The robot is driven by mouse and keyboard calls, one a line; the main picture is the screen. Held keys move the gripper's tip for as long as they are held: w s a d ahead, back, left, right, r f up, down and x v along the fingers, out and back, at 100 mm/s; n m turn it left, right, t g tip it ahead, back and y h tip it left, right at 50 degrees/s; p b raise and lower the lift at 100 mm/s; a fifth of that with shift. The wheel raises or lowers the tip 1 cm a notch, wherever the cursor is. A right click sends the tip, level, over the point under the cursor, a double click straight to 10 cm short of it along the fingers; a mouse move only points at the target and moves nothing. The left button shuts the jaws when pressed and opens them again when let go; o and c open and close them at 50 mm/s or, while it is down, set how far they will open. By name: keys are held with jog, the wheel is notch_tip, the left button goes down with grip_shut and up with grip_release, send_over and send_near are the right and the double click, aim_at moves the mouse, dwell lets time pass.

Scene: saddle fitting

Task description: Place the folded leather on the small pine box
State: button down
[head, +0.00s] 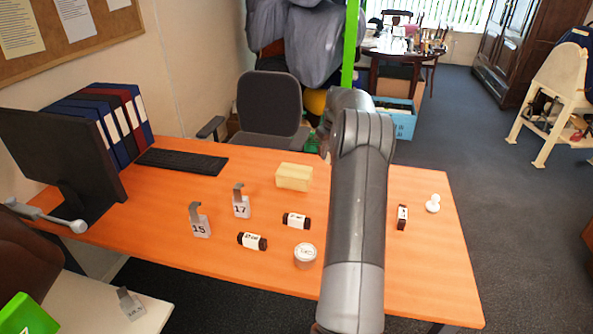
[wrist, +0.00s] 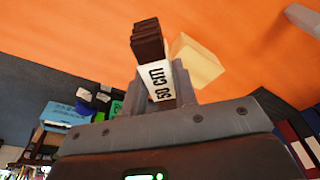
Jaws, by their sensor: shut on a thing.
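A dark brown folded leather (wrist: 149,42) with a white "50 cm" band is held in my gripper (wrist: 160,90) in the wrist view. The jaws are shut on its banded part, and the brown end sticks out past them. The small pine box (head: 293,177) stands on the orange desk in the head view, left of my arm. It also shows in the wrist view (wrist: 197,62), just right of and behind the held leather. A gap between leather and box cannot be judged. My arm hides the gripper and held leather in the head view.
Brown rolls with white bands lie on the desk (head: 420,270): two left of my arm (head: 296,220) (head: 252,241), one right (head: 402,217). A round white-lidded jar (head: 305,255), tags 15 (head: 200,225) and 17 (head: 241,205), and a white knob (head: 433,204) stand nearby.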

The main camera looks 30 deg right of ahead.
send_over(299, 175)
jog(key=f, duration=0.6)
jog(key=shift+s+d+f, duration=0.1)
jog(key=shift+s+f, duration=0.1)
jog(key=shift+s, duration=0.1)
jog(key=shift+f, duration=2)
jog(key=c, duration=1.2)
grip_release()
jog(key=shift+f, duration=0.15)
jog(key=shift+o, duration=0.3)
